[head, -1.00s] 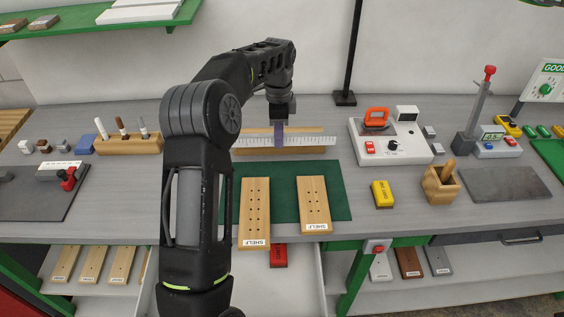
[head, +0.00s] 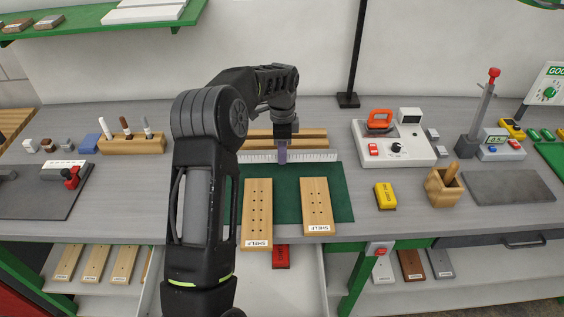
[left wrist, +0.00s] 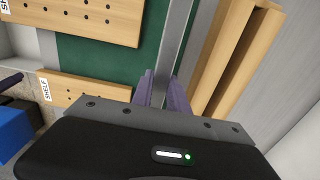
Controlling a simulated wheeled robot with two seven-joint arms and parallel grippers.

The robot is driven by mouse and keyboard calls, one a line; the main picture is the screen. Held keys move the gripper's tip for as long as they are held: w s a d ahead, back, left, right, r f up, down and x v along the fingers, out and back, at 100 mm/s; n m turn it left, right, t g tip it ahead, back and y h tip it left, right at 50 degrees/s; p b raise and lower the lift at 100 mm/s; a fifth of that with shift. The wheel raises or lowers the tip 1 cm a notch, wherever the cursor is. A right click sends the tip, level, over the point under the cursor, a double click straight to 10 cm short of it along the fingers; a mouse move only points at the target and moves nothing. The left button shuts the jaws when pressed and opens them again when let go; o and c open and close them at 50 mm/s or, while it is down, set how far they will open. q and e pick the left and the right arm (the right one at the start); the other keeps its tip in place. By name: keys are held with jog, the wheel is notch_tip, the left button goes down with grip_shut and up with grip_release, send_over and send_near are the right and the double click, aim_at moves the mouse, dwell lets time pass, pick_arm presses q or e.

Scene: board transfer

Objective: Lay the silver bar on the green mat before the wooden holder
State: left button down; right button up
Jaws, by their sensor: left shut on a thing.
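The silver bar (head: 315,156), a long strip with ruler marks, is held by my left gripper (head: 282,156), whose purple fingers are shut on it near its middle. The bar lies level across the front of the wooden holder (head: 310,134), along the far side of the green mat (head: 286,190). In the left wrist view the bar (left wrist: 176,45) stands out of the holder (left wrist: 225,60), with some green mat (left wrist: 120,60) on both sides. I cannot tell whether the bar touches the mat. My right gripper is not in view.
Two wooden shelf boards (head: 257,212) (head: 317,205) lie on the mat's near part. A yellow block (head: 385,195), a wooden cup (head: 443,186) and a white device (head: 392,145) stand to the right. A pen block (head: 132,145) stands to the left.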

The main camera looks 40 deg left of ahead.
aim_at(282, 170)
pick_arm(q)
jog(key=shift+f+b, duration=0.8)
jog(key=shift+f, duration=1.2)
jog(key=shift+f, duration=0.25)
jog(key=c, duration=1.3)
grip_release()
jog(key=shift+r, duration=0.1)
jog(key=shift+r, duration=0.45)
notch_tip(282, 170, up, 3)
jog(key=shift+f+p, duration=0.2)
jog(key=shift+p, duration=0.85)
notch_tip(282, 170, up, 9)
jog(key=shift+f, duration=0.1)
